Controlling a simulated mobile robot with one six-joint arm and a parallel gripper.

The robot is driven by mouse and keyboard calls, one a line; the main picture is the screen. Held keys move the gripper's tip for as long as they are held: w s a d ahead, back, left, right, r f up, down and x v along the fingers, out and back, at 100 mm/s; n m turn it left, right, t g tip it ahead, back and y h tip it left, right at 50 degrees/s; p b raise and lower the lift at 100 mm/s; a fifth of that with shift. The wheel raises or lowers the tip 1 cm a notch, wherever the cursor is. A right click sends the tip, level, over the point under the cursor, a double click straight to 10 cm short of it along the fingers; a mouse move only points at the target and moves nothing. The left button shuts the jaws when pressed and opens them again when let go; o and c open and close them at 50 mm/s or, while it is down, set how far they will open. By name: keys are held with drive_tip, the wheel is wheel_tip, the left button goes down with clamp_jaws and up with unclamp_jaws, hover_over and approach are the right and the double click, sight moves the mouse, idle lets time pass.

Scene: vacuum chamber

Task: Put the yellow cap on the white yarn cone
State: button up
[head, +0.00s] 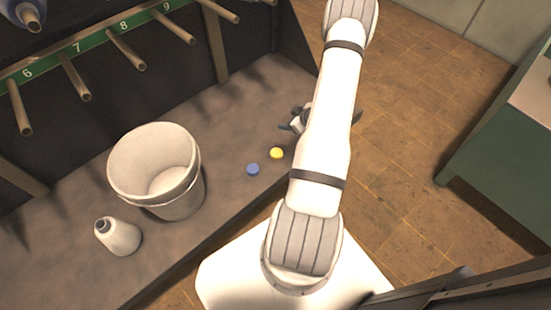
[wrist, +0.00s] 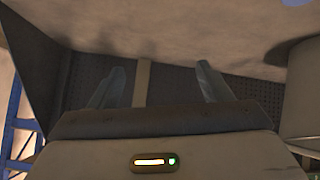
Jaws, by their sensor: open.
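The white yarn cone (head: 122,237) stands on the shelf at the lower left in the head view, its grey tip uncovered. The yellow cap (head: 276,153) lies on the shelf near the front edge. My gripper (head: 300,121) is beyond the yellow cap, partly hidden behind my arm. In the wrist view my gripper (wrist: 160,75) has its two fingers spread wide with nothing between them. I cannot make out the yellow cap or the white cone in the wrist view.
A blue cap (head: 252,169) lies just left of the yellow one. A white bucket (head: 187,195) stands between the caps and the cone. Wooden pegs (head: 127,49) stick out above the shelf below a green numbered strip (head: 95,45). A green cabinet (head: 497,150) stands at right.

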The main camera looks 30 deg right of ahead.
sight(278, 153)
drive_tip(key=s+a+f+t+y+b, duration=0.1)
drive_tip(key=s+f, duration=0.1)
drive_tip(key=f, duration=0.2)
drive_tip(key=s+a+f+t+y+b, duration=0.1)
drive_tip(key=s+f, duration=0.2)
drive_tip(key=f, duration=0.2)
drive_tip(key=s+a+f+b, duration=0.1)
drive_tip(key=s+f, duration=0.1)
drive_tip(key=f, duration=0.2)
drive_tip(key=shift+s+a+f+m+t+y, duration=0.15)
drive_tip(key=shift+a+m+t+y, duration=0.15)
drive_tip(key=shift+a+t+y, duration=0.1)
drive_tip(key=shift+s+a+f, duration=0.1)
drive_tip(key=shift+a+f, duration=0.05)
drive_tip(key=shift+f, duration=0.05)
drive_tip(key=x, duration=0.2)
drive_tip(key=b+x, duration=0.1)
drive_tip(key=x, duration=0.4)
drive_tip(key=shift+w+a+r+b, duration=0.1)
drive_tip(key=shift+w+a+b, duration=0.2)
drive_tip(key=shift+a, duration=0.15)
drive_tip(key=shift+s, duration=0.1)
drive_tip(key=shift+c, duration=0.2)
drive_tip(key=c, duration=1)
wheel_tip(278, 153, up, 10)
drive_tip(key=p, duration=0.2)
drive_tip(key=shift+p, duration=0.3)
